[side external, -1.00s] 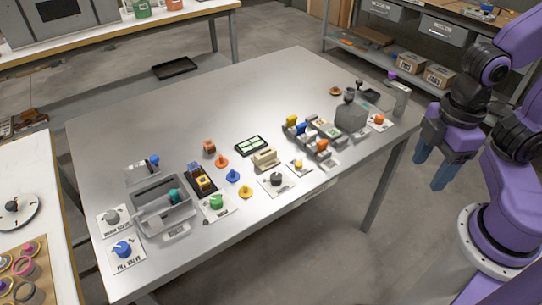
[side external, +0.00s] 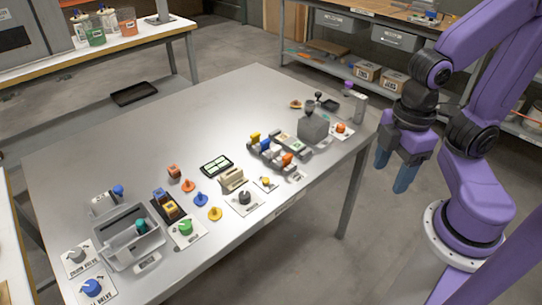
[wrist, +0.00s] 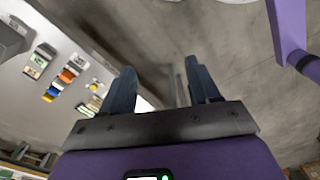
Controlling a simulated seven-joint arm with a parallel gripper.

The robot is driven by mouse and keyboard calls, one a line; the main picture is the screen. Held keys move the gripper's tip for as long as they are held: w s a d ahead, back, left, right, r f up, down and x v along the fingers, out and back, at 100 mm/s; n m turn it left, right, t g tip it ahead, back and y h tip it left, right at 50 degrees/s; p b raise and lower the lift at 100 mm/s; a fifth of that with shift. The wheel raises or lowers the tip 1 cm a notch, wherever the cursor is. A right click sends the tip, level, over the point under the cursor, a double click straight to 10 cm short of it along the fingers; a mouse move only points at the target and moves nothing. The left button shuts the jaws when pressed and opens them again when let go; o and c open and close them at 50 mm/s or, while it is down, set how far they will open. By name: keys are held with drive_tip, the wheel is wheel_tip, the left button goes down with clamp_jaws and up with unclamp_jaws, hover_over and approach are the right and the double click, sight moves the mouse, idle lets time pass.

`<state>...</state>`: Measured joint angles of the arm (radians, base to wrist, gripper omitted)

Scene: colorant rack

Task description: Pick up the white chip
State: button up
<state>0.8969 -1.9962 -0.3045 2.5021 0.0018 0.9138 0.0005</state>
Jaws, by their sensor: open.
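My gripper (side external: 392,170) hangs in the air past the right edge of the table, fingers down. It is open and empty, with its two fingers apart in the wrist view (wrist: 160,75). A small colorant rack stands on the right part of the table with a yellow chip (side external: 255,137), a blue chip (side external: 266,145) and an orange chip (side external: 287,159). A small pale piece, apparently the white chip (side external: 277,152), shows between the blue and orange ones.
The table (side external: 255,90) is bare towards the back. A grey block (side external: 313,128) stands right of the rack. A beige piece (side external: 232,179), a dark-framed panel (side external: 216,164) and several knobs and pegs lie to its left. Floor is below my gripper.

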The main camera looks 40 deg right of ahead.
drive_tip(key=shift+c, duration=0.2)
idle(0.3)
drive_tip(key=shift+c, duration=0.9)
